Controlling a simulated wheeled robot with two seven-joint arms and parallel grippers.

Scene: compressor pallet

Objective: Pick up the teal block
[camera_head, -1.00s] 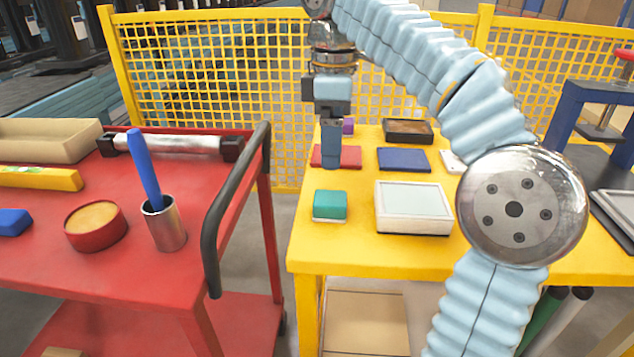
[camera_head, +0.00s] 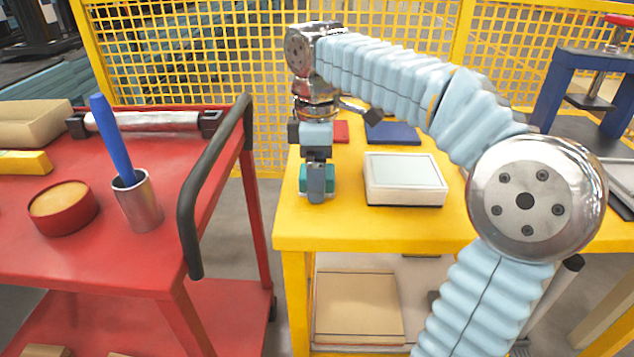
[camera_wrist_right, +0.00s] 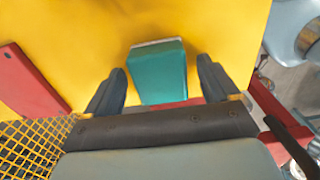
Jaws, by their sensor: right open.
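The teal block (camera_head: 304,178) sits on the yellow table near its front left corner, partly hidden behind my right gripper (camera_head: 317,190) in the head view. In the right wrist view the teal block (camera_wrist_right: 159,72) lies between the two dark fingers of my right gripper (camera_wrist_right: 164,84). The fingers are open, with a gap visible on each side of the block. My left gripper is not in view.
A white box with a grey top (camera_head: 404,179) stands close to the right of the block. A blue pad (camera_head: 393,134) and a red pad (camera_head: 341,131) lie behind. A red cart (camera_head: 90,245) with a black handle (camera_head: 212,190) stands to the left.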

